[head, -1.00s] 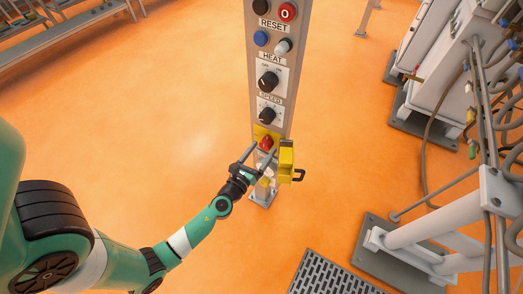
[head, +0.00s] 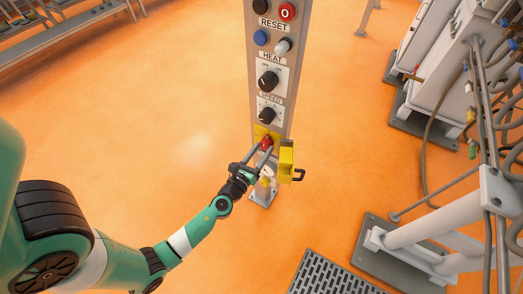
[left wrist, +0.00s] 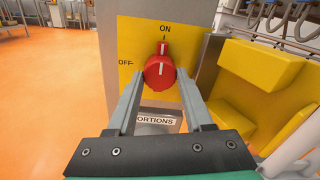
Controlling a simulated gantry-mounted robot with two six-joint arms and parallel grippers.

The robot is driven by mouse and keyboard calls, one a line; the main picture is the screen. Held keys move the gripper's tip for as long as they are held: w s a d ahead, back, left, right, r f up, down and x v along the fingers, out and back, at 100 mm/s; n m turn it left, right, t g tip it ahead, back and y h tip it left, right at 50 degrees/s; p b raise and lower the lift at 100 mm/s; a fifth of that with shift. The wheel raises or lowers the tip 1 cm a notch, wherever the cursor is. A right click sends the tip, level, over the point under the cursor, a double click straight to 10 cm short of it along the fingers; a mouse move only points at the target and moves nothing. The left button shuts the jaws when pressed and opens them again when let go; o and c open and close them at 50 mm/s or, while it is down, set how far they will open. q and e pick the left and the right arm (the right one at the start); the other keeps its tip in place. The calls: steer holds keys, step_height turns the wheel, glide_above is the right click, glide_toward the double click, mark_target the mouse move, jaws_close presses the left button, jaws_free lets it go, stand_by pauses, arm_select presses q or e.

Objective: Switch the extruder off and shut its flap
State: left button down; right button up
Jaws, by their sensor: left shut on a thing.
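The red switch knob (head: 266,142) is on a yellow plate near the bottom of the grey control post. In the left wrist view the knob (left wrist: 159,72) has its white mark upright, at ON; OFF is printed to the left. My left gripper (head: 264,148) is shut on the knob, one finger on each side, as the left wrist view also shows (left wrist: 160,88). The yellow flap (head: 286,160) stands open to the right of the knob; its boxy inside (left wrist: 262,72) shows in the left wrist view. My right gripper is not in view.
The post (head: 272,100) carries black, red, blue and white buttons and two dials above the knob. Grey machines with pipes and hoses (head: 440,90) stand at the right. A floor grating (head: 330,275) lies at the bottom. The orange floor to the left is clear.

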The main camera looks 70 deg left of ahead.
arm_select(q)
steer(key=n+b, duration=0.1)
steer(key=n, duration=0.3)
steer(key=n+b, duration=0.1)
steer(key=n, duration=0.4)
steer(key=shift+b, duration=0.4)
steer(key=n+b, duration=0.1)
steer(key=n, duration=0.3)
steer(key=shift+n, duration=0.4)
steer(key=shift+n+b, duration=0.65)
steer(key=shift+n, duration=1.25)
steer(key=shift+r, duration=0.1)
steer(key=shift+c, duration=1.5)
jaws_free()
